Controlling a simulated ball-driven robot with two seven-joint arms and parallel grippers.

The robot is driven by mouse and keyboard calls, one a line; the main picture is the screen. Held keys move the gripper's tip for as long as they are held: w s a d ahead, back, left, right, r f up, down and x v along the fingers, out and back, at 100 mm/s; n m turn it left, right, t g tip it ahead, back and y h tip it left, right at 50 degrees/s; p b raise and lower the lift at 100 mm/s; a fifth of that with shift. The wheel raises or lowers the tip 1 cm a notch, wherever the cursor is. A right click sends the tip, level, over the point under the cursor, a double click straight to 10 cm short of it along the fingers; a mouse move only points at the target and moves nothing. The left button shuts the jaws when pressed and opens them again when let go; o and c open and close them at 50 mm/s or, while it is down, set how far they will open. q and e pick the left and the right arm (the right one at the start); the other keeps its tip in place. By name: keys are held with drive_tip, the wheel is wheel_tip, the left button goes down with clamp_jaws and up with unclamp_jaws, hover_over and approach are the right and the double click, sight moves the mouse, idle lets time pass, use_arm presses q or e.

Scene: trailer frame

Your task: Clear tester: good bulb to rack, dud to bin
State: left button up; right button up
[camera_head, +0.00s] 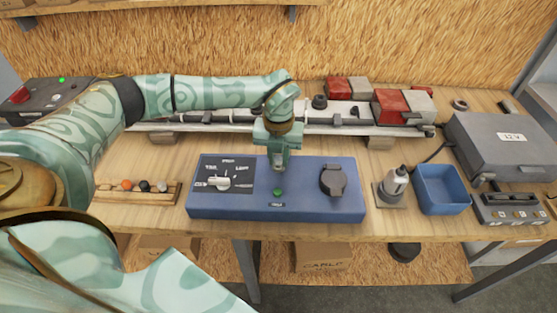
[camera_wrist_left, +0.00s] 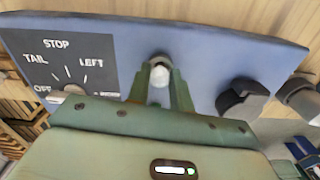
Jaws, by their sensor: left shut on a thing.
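The blue tester (camera_head: 235,207) lies on the bench with a white dial knob (camera_head: 219,181), a green indicator (camera_head: 278,191) and a black round-capped socket (camera_head: 333,180). My left gripper (camera_head: 278,165) points down at the back middle of the tester. In the left wrist view its fingers (camera_wrist_left: 160,88) are shut on a small whitish bulb (camera_wrist_left: 160,72) at the tester's panel; whether the bulb is seated or lifted clear I cannot tell. A wooden rack (camera_head: 115,195) with several small coloured round pieces stands left of the tester. A blue open bin (camera_head: 442,190) stands to the right. My right gripper is not in view.
A small grey device on a plate (camera_head: 394,184) stands between tester and bin. A grey 12 V case (camera_head: 500,145) and a switch box (camera_head: 510,208) are at the right.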

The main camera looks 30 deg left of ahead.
sight(278, 157)
use_arm(q)
drive_tip(key=shift+r, duration=0.1)
drive_tip(key=shift+r+p, duration=2.3)
drive_tip(key=shift+r, duration=0.15)
